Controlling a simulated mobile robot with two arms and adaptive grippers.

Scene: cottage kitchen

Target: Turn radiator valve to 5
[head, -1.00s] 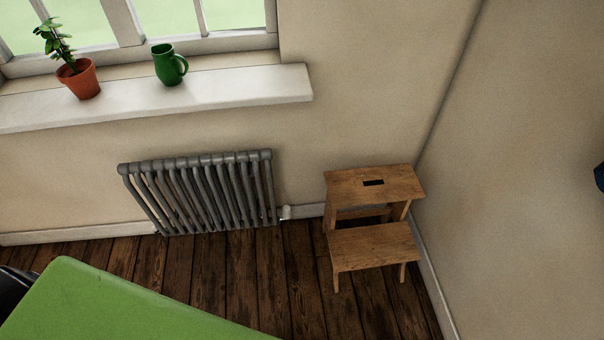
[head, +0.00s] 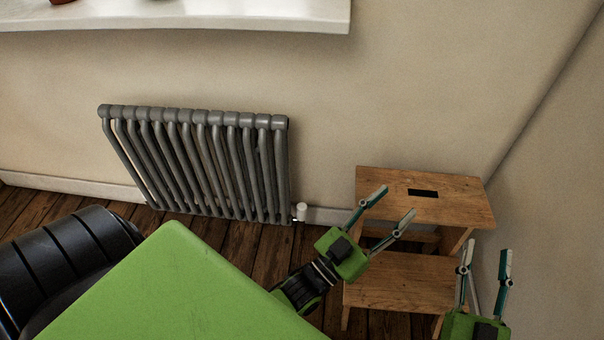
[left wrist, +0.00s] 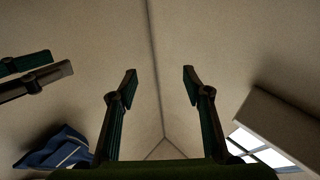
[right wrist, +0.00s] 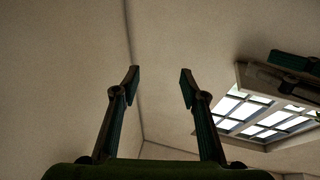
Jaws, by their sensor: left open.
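The grey ribbed radiator (head: 200,165) stands against the wall below the windowsill in the head view. Its small white valve (head: 301,211) is at the radiator's lower right corner, near the skirting board; no numbers on it can be read. My left gripper (head: 392,207) is open and empty, to the right of the valve in the picture and in front of the step stool. My right gripper (head: 486,260) is open and empty at the lower right. Both wrist views show the spread fingers of the left gripper (left wrist: 160,85) and right gripper (right wrist: 158,85) with nothing between them.
A wooden step stool (head: 380,181) stands right of the valve, behind my grippers in the picture. The white windowsill (head: 200,17) juts out above the radiator. Bare wood floor (head: 245,240) shows before the radiator. A wall corner is at the right.

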